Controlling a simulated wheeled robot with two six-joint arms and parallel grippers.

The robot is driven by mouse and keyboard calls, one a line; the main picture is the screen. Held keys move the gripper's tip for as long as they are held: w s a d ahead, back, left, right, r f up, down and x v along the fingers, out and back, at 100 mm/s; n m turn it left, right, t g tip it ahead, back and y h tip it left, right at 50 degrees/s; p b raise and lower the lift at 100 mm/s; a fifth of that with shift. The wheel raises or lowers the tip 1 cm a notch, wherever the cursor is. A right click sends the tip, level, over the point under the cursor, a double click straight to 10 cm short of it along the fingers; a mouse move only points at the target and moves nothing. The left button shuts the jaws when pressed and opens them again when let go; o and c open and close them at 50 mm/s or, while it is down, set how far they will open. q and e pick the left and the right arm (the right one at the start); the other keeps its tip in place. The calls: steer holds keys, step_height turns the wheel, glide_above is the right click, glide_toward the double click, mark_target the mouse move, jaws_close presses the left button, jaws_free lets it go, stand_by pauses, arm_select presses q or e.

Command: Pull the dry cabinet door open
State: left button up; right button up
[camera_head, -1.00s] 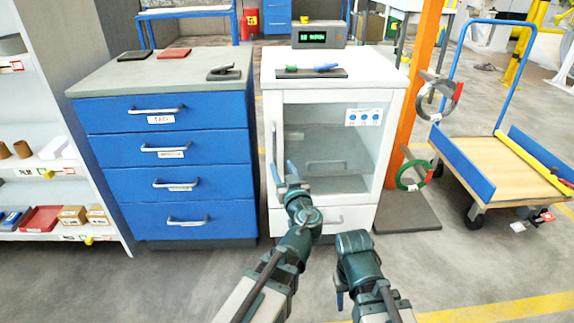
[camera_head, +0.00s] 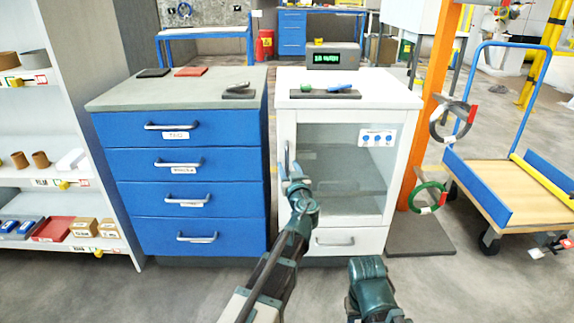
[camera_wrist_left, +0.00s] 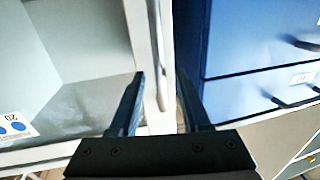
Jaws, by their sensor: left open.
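The dry cabinet (camera_head: 402,140) is white with a glass door (camera_head: 338,165), which looks shut. Its upright grey door handle (camera_head: 287,160) is on the door's left edge. My left gripper (camera_head: 291,172) is at the lower part of this handle. In the left wrist view the open fingers of my left gripper (camera_wrist_left: 161,76) reach forward, with the pale handle bar (camera_wrist_left: 157,50) between them. I cannot tell whether either finger touches it. My right arm shows low in the head view, but its gripper does not show.
A blue drawer cabinet (camera_head: 190,180) stands close on the left. A drawer handle (camera_head: 335,242) is below the glass door. An orange post (camera_head: 432,110) with hanging coils and a trolley (camera_head: 520,190) are on the right. The floor in front is clear.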

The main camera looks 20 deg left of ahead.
arm_select(q)
steer(key=shift+x, duration=1.05)
steer(key=shift+c, duration=0.3)
jaws_close()
stand_by(0.5)
